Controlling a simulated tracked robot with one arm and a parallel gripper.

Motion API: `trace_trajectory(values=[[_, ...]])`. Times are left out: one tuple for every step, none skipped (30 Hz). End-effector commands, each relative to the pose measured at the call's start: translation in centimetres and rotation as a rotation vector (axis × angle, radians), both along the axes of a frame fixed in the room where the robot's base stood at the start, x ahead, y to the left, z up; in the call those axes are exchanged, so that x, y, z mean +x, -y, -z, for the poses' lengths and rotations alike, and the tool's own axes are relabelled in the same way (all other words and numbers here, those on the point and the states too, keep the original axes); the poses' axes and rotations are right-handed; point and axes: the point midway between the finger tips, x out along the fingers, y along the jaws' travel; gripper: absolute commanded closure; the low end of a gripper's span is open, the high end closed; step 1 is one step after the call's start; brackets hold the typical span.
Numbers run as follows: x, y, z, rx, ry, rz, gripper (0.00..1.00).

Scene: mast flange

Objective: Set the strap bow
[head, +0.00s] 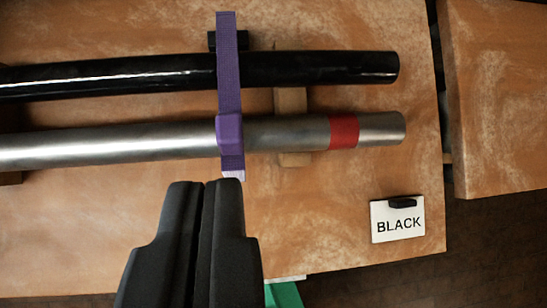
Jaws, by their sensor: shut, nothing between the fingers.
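A purple strap (229,72) runs across a glossy black tube (310,68) and a bare metal tube (110,143) with a red band (343,132). The strap has a thicker purple lump (229,130) over the metal tube, which may be the bow; its exact shape is unclear. A pale strap end (232,174) shows below the metal tube. My gripper (206,183) is shut and empty just below that end. Its tips are close to the strap end, and I cannot tell whether they touch.
The tubes rest over wooden blocks (293,158) on an orange-brown table (330,205). A white card reading BLACK (397,222) with a dark clip lies at the lower right. A second tabletop (500,100) stands beyond a gap. Something green (284,295) shows at the bottom edge.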

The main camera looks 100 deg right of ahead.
Motion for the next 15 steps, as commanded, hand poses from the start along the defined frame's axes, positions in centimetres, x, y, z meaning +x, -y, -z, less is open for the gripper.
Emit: trace_trajectory(values=[[0.0, 0.3, 0.2, 0.003, -0.009, 0.004, 1.00], [-0.1, 0.4, 0.4, 0.004, -0.012, 0.007, 1.00], [0.0, 0.5, 0.6, 0.006, -0.015, 0.008, 1.00], [0.1, 0.5, 0.8, 0.006, -0.016, 0.008, 1.00], [0.1, 0.5, 1.0, 0.006, -0.016, 0.008, 1.00], [0.3, 0.6, 1.3, 0.006, -0.016, 0.008, 1.00], [0.4, 0.6, 1.5, 0.006, -0.016, 0.008, 1.00], [0.6, 0.6, 1.8, 0.007, -0.017, 0.007, 1.00], [0.8, 0.7, 2.3, 0.007, -0.018, 0.007, 1.00], [1.0, 0.7, 2.7, 0.008, -0.020, 0.007, 1.00], [1.2, 0.8, 3.1, 0.008, -0.021, 0.007, 1.00], [1.5, 0.9, 3.5, 0.008, -0.022, 0.007, 1.00], [1.7, 0.9, 3.9, 0.007, -0.021, 0.006, 1.00], [1.9, 1.0, 4.2, 0.007, -0.020, 0.006, 1.00], [2.2, 1.1, 4.6, 0.007, -0.019, 0.006, 1.00]])
